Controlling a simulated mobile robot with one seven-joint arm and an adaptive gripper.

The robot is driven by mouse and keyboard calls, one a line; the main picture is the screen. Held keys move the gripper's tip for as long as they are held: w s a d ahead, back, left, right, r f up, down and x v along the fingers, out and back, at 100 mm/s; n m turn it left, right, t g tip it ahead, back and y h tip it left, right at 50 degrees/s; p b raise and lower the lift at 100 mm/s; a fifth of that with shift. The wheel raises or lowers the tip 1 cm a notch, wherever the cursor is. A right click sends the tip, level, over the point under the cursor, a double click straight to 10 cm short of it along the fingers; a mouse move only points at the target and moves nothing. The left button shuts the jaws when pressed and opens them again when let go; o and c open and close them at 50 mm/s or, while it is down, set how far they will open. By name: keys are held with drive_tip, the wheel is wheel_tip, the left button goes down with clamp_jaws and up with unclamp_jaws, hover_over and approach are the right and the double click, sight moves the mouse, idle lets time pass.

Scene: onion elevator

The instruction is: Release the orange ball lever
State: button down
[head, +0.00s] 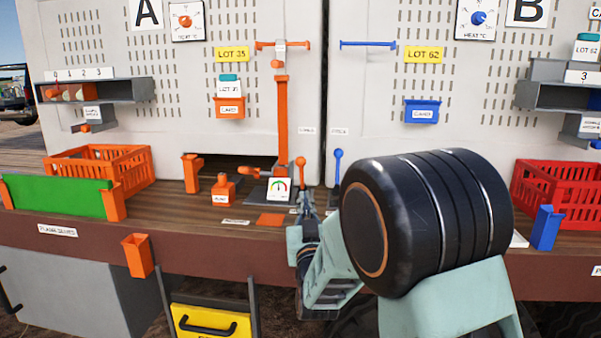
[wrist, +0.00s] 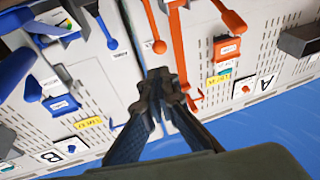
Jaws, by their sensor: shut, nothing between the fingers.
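The orange ball lever (head: 301,163) stands upright at the back of the bench, right of the gauge, with its round knob on top. In the wrist view, its knob (wrist: 159,47) hangs from an orange rod, since that picture is turned over. My gripper (head: 306,198) is in front of and below the knob in the head view, overlapping the lever's lower part. In the wrist view, my gripper (wrist: 162,84) has its fingers together with nothing between them, and a gap shows between fingertips and knob. I cannot tell whether the fingers touch the rod.
A blue ball lever (head: 338,155) stands close on the right. The gauge (head: 279,189) and an orange post (head: 282,120) are just left. Orange crate (head: 130,163) and red crate (head: 535,190) stand at opposite ends. My dark arm joint hides part of the bench.

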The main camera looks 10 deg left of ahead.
sight(301, 164)
drive_tip(key=shift+w, duration=0.1)
drive_tip(key=p+x, duration=0.2)
drive_tip(key=x, duration=1.1)
drive_tip(key=shift+w+a+r, duration=0.1)
drive_tip(key=shift+w+r, duration=0.05)
drive_tip(key=shift+w, duration=0.2)
drive_tip(key=shift+r, duration=0.1)
